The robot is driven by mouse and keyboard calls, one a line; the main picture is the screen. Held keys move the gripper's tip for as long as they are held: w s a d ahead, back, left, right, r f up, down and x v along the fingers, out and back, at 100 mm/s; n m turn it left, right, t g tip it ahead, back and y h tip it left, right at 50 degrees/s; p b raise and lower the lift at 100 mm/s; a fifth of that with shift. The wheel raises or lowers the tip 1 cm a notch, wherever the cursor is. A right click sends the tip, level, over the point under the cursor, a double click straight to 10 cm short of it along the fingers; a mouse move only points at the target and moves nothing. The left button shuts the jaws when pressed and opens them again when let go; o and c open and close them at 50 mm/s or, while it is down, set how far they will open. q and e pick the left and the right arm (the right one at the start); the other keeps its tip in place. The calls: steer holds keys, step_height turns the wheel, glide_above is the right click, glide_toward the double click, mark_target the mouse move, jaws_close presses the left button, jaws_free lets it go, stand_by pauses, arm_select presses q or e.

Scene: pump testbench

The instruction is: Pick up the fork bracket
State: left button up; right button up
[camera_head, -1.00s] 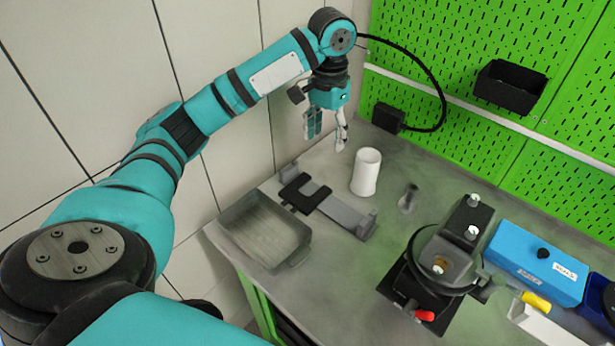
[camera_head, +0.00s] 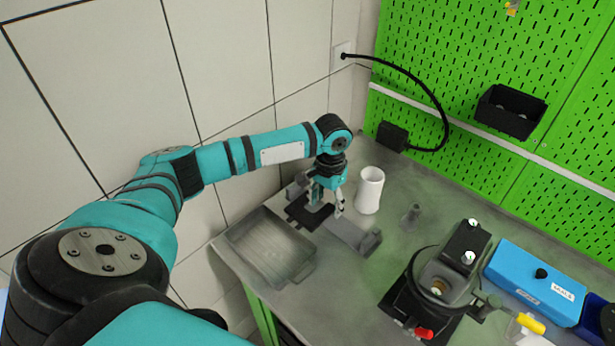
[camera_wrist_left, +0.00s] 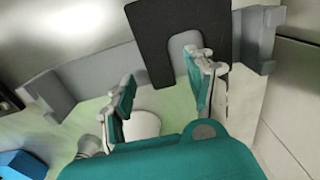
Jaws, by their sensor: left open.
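The fork bracket (camera_head: 298,214), a flat black plate with a slot, lies across a grey holder (camera_head: 352,234) near the back left of the bench. My left gripper (camera_head: 326,204) is open and points down at the bracket, partly covering it in the head view. In the left wrist view, the black bracket (camera_wrist_left: 152,40) shows its rounded slot ahead of the open fingers (camera_wrist_left: 164,78), over the grey holder (camera_wrist_left: 85,75). The fingers are empty. I cannot tell whether a finger touches the bracket. My right gripper is not in view.
A white cylinder (camera_head: 370,190) stands close right of the gripper. A grey metal tray (camera_head: 268,245) lies in front of the holder. A pump-like device (camera_head: 440,283) and a blue box (camera_head: 537,280) stand to the right. A green pegboard (camera_head: 430,40) rises behind.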

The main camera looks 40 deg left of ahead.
arm_select(q)
steer(key=shift+f, duration=0.9)
steer(key=shift+c, duration=0.3)
jaws_close()
steer(key=shift+r, duration=0.15)
